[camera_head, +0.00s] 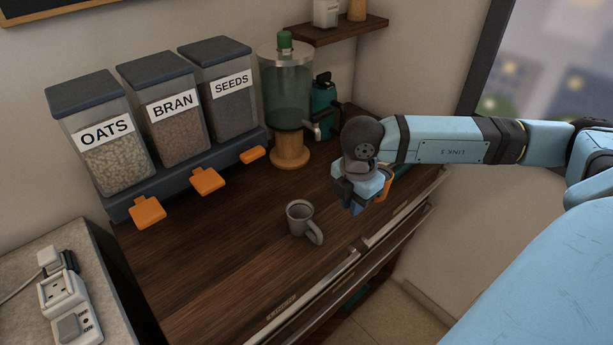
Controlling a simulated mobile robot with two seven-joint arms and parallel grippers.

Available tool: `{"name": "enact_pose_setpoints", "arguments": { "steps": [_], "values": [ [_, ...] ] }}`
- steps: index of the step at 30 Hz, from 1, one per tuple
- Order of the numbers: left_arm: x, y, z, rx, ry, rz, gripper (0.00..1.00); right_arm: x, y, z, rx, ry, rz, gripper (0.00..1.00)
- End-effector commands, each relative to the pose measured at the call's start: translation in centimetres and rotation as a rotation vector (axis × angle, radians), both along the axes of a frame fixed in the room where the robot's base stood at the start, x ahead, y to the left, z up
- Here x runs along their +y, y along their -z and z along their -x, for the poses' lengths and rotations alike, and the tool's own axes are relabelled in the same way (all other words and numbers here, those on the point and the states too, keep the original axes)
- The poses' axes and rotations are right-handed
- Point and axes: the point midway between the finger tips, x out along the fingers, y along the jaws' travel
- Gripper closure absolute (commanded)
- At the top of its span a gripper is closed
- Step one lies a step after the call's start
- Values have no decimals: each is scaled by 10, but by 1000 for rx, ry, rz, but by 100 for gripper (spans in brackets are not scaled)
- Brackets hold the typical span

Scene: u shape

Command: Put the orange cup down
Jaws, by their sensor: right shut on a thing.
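The orange cup (384,182) shows only as a small orange part behind and to the right of my right gripper (358,204). The gripper hides the rest of it. My right gripper is shut on the orange cup, over the right part of the wooden counter (220,260). I cannot tell whether the cup touches the counter. My left gripper is not in view.
A grey mug (300,217) stands left of my right gripper. Behind are a glass dispenser (287,100), a teal container (323,98), and oats (102,135), bran (168,110) and seeds (228,90) bins. The counter's left front is clear.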

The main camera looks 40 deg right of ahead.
Motion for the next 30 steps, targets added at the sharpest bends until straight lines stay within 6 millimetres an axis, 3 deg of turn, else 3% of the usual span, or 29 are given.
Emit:
{"name": "enact_pose_setpoints", "arguments": {
  "steps": [12, 21, 30],
  "values": [
    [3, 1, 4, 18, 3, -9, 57, 11, -2, -112, -4, -1, -3, 100],
    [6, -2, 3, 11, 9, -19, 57, 16, -2, -181, -2, -2, -1, 100],
    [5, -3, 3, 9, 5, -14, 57, 15, 23, -183, 1, -3, 0, 100]
  ]
}}
